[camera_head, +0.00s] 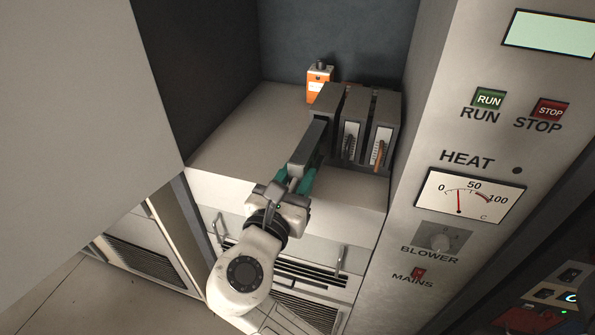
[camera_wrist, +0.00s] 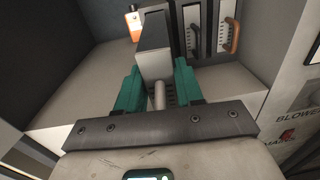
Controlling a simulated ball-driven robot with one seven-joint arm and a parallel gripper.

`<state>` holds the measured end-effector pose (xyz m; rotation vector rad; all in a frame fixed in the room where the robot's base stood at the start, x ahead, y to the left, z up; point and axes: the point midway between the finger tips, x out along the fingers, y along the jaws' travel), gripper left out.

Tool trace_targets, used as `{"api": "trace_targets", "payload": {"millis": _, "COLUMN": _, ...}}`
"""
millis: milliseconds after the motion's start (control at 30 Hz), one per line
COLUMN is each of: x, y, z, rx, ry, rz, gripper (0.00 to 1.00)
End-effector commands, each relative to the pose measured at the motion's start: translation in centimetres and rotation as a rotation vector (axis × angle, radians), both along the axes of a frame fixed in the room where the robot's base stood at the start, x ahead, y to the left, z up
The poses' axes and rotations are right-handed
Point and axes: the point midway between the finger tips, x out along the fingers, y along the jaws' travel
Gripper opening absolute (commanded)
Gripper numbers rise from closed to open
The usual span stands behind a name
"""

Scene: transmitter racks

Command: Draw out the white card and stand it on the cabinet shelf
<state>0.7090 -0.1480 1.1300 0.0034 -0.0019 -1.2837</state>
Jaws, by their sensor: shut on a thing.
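The white card (camera_head: 308,143) is a long dark grey module with a pale handle (camera_wrist: 160,95). It juts forward from the left side of the rack (camera_head: 391,108). Its far end meets the rack, and I cannot tell how much is still inside. My gripper (camera_head: 296,180) has teal fingers on both sides of the handle, shut on it. The wrist view shows the card's top (camera_wrist: 153,40) beyond the fingers. The cabinet shelf (camera_head: 245,125) is the flat grey surface under the rack, bare to its left.
Two other cards stand in the rack, one with a dark handle (camera_head: 349,145) and one with an orange handle (camera_head: 378,152). An orange and white container (camera_head: 319,82) stands behind the rack's left side. Cabinet walls close in both sides. A control panel (camera_head: 470,190) is at right.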

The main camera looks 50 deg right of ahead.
Motion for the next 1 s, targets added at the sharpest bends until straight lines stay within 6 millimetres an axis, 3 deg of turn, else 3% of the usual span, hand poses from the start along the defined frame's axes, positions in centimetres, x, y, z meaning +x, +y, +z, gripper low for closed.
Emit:
{"api": "trace_targets", "payload": {"millis": 500, "x": -0.6, "y": 1.7, "z": 0.1, "rx": -0.002, "ry": -0.001, "rz": 0.0, "gripper": 0.0}}
{"api": "trace_targets", "payload": {"millis": 1000, "x": -0.4, "y": 2.0, "z": 0.8, "rx": -0.001, "ry": -0.001, "rz": 0.015, "gripper": 0.0}}
